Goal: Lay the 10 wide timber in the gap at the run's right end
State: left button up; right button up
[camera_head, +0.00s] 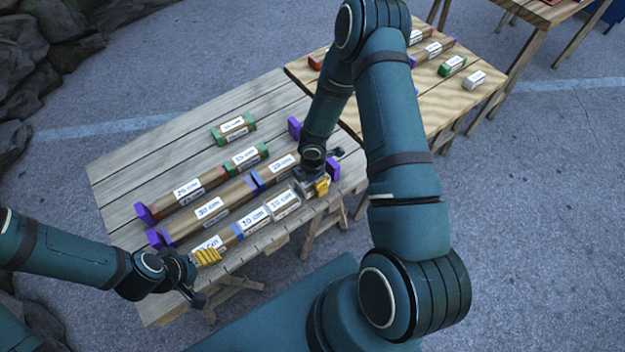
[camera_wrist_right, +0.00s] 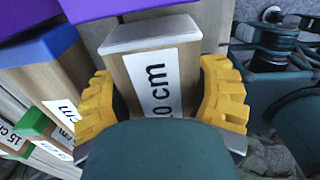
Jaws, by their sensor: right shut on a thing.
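The 10 cm wide timber, with a pale grey end, sits between the yellow fingers of my right gripper (camera_head: 320,184) in the head view. The right wrist view shows this timber (camera_wrist_right: 150,65) upright in the picture, with my right gripper (camera_wrist_right: 163,100) shut on it. The run (camera_head: 250,222) of labelled timbers lies along the table's near side, with a blue band in it. A purple end block (camera_head: 333,170) stands just beyond my right gripper. My gripper and arm hide the gap. My left gripper (camera_head: 202,276) is at the near left edge, apparently open and empty.
Two longer rows of timbers (camera_head: 209,207) with purple ends lie behind on the grey plank table (camera_head: 120,175). A loose green-ended timber (camera_head: 233,128) lies further back. A second table (camera_head: 450,100) at the upper right holds several more pieces.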

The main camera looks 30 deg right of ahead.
jog(key=shift+f+b, duration=0.5)
jog(key=shift+f, duration=0.1)
dwell(0.6)
jog(key=o, duration=1.3)
jog(key=shift+r, duration=0.1)
notch_tip(320, 180, up, 12)
jog(key=shift+f, duration=0.1)
jog(key=s+a+f+m+y, duration=0.2)
jog(key=s+a+m, duration=0.3)
jog(key=a+m, duration=0.3)
jog(key=s+a+f+m+t+y, duration=0.1)
jog(key=s+a+f+m, duration=0.1)
jog(key=s+a+m, duration=0.3)
jog(key=a+m, duration=0.4)
jog(key=m, duration=0.3)
jog(key=shift+a+t+y, duration=0.25)
jog(key=shift+t+y, duration=0.05)
jog(key=shift+y, duration=0.1)
